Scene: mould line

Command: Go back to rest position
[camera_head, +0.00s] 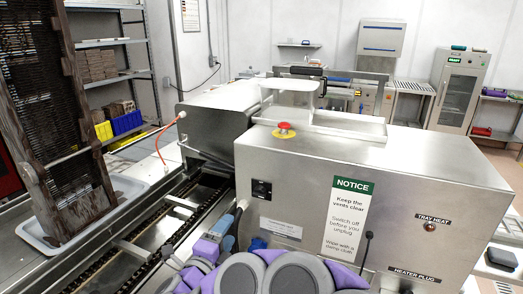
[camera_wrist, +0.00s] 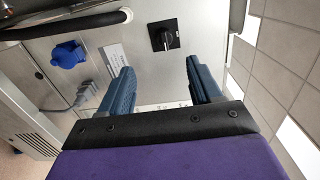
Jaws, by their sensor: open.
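My gripper (camera_wrist: 158,66) shows in the wrist view with its two blue ridged fingers apart and nothing between them. The fingers point at the steel front of the machine, near a black rotary switch (camera_wrist: 163,37). I cannot tell how far they are from the panel. A blue round socket (camera_wrist: 68,53) is on the panel to the left of the fingers. A grey plug (camera_wrist: 85,95) with a cable is below the socket, apart from its blue face. In the head view my purple and grey arm is low in the middle, in front of the machine.
The steel machine housing (camera_head: 420,190) with a notice label (camera_head: 347,215) fills the right. A red emergency button (camera_head: 284,128) sits on top. A chain conveyor (camera_head: 150,240) runs along the left, beside a white tray (camera_head: 38,236) under a tall dark rack (camera_head: 62,120).

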